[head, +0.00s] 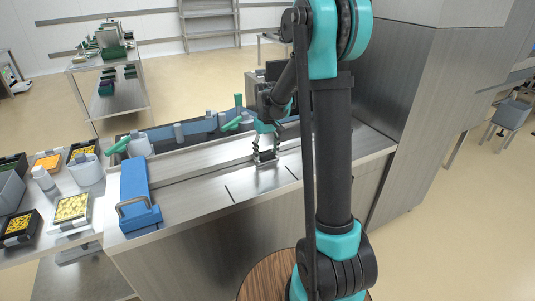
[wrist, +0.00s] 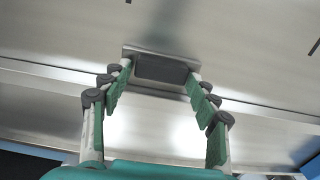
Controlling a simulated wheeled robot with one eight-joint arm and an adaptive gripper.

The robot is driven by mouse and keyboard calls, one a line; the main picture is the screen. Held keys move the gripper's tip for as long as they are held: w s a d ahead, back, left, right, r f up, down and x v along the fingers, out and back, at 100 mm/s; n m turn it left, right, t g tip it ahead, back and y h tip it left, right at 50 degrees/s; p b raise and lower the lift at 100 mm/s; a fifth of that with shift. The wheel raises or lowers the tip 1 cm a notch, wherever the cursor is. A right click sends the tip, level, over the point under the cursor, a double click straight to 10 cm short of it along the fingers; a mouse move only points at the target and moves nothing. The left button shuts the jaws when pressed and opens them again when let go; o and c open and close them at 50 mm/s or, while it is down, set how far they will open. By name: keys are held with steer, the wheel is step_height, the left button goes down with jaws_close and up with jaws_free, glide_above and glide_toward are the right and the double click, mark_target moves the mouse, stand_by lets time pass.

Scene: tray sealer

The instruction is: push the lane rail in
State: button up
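The lane rail appears to be the long pale metal strip (head: 210,165) running along the bench top; its edge line also crosses the wrist view (wrist: 50,70). A small metal block with a dark face (wrist: 160,68) stands at this line, and it shows in the head view (head: 266,161) too. My gripper (head: 264,151) points down at the block. In the wrist view my gripper (wrist: 160,82) has its two fingers spread wide, with the tips at the block's two ends. I cannot tell whether the tips touch it. Nothing is seen lifted.
A blue box with a metal handle (head: 136,195) stands at the bench's left end. Green-handled parts and grey cylinders (head: 179,132) line the back. Food trays (head: 72,208) are on the left table. A tall metal cabinet (head: 395,110) rises at right. The front bench top is mostly clear.

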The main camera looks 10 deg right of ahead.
steer(key=shift+o, duration=0.7)
steer(key=shift+s, duration=0.1)
step_height(320, 180, up, 12)
steer(key=shift+s, duration=0.1)
steer(key=s+d+f+m+t, duration=0.1)
steer(key=s+f, duration=0.3)
steer(key=s, duration=0.5)
steer(key=s+d+f+m+t, duration=0.1)
steer(key=s+d+f, duration=0.1)
steer(key=s+f, duration=0.3)
steer(key=s+d+f+m+t, duration=0.1)
steer(key=s+f, duration=0.3)
steer(key=s, duration=0.8)
steer(key=shift+s+d+f+m+t, duration=0.35)
steer(key=shift+d+t, duration=0.25)
steer(key=shift+d, duration=0.25)
steer(key=shift+c, duration=0.2)
